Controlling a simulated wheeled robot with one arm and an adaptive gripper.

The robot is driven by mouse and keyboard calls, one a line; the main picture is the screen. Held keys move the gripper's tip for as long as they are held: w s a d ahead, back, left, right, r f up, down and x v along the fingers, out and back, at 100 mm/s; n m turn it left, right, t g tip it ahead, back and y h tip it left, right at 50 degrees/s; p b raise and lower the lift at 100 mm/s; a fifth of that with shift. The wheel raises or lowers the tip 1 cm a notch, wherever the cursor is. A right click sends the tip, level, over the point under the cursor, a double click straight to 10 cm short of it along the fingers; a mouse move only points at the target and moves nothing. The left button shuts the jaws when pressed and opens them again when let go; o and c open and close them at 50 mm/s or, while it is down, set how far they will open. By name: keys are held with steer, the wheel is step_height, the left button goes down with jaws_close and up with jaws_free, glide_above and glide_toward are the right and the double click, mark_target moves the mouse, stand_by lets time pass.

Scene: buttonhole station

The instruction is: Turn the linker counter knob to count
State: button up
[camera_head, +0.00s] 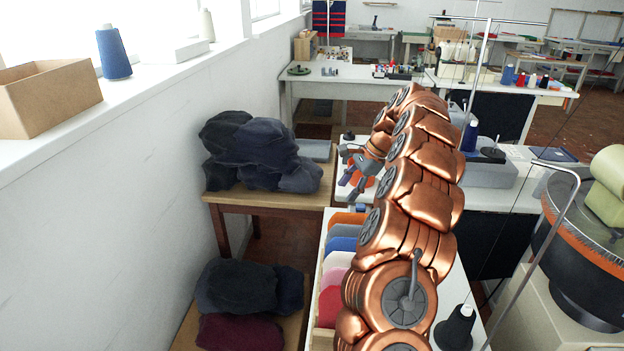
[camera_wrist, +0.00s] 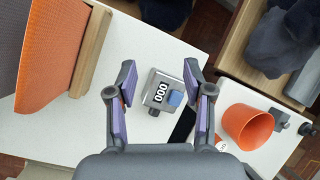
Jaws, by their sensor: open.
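The linker counter (camera_wrist: 160,88) is a small grey box on the white table in the wrist view, with a display reading 000. A blue block-like part (camera_wrist: 175,98) sits on its face and a small dark round part shows at its lower edge; I cannot tell which is the knob. My gripper (camera_wrist: 159,78) is open, with its purple-padded fingers on either side of the counter in the picture. I see no contact, and the height gap is unclear. In the head view my gripper (camera_head: 357,172) is small beside my copper arm, and I cannot make out the counter there.
An orange panel in a wooden rack (camera_wrist: 91,52) is at the left; the rack's coloured panels (camera_head: 337,261) show in the head view. Dark cloth piles (camera_head: 262,150) lie on a side table.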

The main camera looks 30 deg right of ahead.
steer(key=a+r+n+g+y+p, duration=0.1)
steer(key=a+r+n+p, duration=0.3)
steer(key=a, duration=0.8)
steer(key=shift+s+a+r+g, duration=0.25)
steer(key=shift+s+r+g, duration=0.3)
steer(key=shift+r, duration=0.35)
steer(key=shift+w+n, duration=0.1)
steer(key=shift+n, duration=0.2)
